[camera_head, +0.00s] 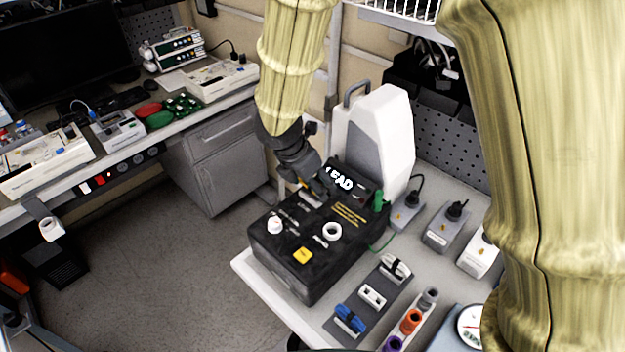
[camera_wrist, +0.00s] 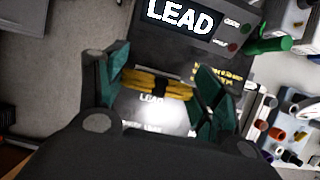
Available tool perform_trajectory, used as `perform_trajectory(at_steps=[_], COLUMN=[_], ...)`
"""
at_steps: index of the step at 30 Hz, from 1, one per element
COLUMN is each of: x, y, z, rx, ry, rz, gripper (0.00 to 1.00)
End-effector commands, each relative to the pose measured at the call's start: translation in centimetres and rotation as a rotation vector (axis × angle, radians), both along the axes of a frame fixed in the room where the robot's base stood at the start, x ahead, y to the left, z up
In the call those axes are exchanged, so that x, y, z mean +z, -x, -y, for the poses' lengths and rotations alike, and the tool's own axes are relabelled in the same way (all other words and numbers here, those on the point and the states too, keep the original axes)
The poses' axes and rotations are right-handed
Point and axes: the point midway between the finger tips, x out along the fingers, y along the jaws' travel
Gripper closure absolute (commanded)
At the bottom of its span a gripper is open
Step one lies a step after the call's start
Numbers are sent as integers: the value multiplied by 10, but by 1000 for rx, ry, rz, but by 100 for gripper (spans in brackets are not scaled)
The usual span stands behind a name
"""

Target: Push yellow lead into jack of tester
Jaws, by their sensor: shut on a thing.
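The tester (camera_head: 335,245) is a black box on the bench, with a raised screen reading "LEAD" (camera_head: 342,180); the screen also shows in the wrist view (camera_wrist: 183,14). My gripper (camera_head: 306,190) is low over the tester's upper left panel, just left of the screen. In the wrist view my gripper (camera_wrist: 162,84) has its green-padded fingers on either side of the yellow lead (camera_wrist: 137,78) and is shut on it. The lead spans between the fingers, with a dark part in its middle. The jack is hidden, so I cannot tell whether the lead's tip is inside it.
A green plug (camera_head: 379,200) stands at the tester's right, with a thin green cable. A white device (camera_head: 385,130) stands behind. A holder with blue and white clips (camera_head: 372,297) and several grey plug blocks (camera_head: 447,230) lie to the right.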

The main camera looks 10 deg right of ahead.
Motion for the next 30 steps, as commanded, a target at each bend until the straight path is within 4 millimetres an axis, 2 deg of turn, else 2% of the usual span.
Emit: perform_trajectory(at_steps=[6, 7, 11, 19, 21, 30], x=[0, 0, 0, 0, 0, 0], y=[0, 0, 0, 0, 0, 0], z=[0, 0, 0, 0, 0, 0], rx=[0, 0, 0, 0, 0, 0], ry=[0, 0, 0, 0, 0, 0], rz=[0, 0, 0, 0, 0, 0], gripper=[57, 31, 8, 8, 0, 0])
